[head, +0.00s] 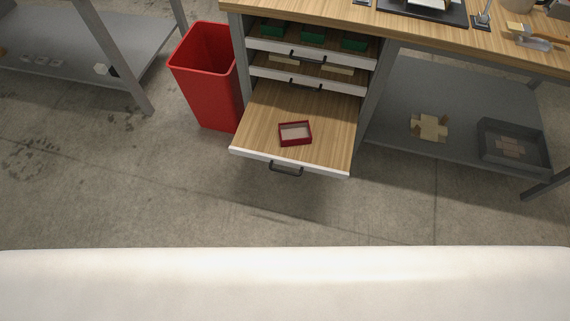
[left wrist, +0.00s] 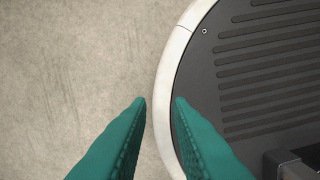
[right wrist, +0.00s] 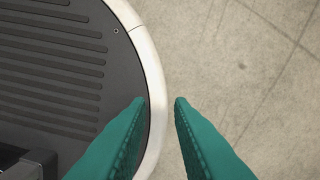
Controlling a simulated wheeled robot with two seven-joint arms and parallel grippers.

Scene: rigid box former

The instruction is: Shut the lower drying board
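The lower drying board (head: 320,107) is a wooden pull-out shelf with a white front edge and a dark handle (head: 286,169). In the head view it is pulled far out from the bench, below two other boards. A small dark red box (head: 295,133) with a pale inside lies on it. My left gripper (left wrist: 161,100) is open and empty over the floor and the edge of my base, far from the board. My right gripper (right wrist: 161,100) is likewise open and empty. Neither gripper shows in the head view.
An upper board (head: 312,45) holds green boxes; a middle board (head: 320,72) sits below it. A red bin (head: 204,75) stands left of the boards. A grey lower shelf (head: 455,112) with a tray (head: 514,146) is at right. Floor before the board is clear.

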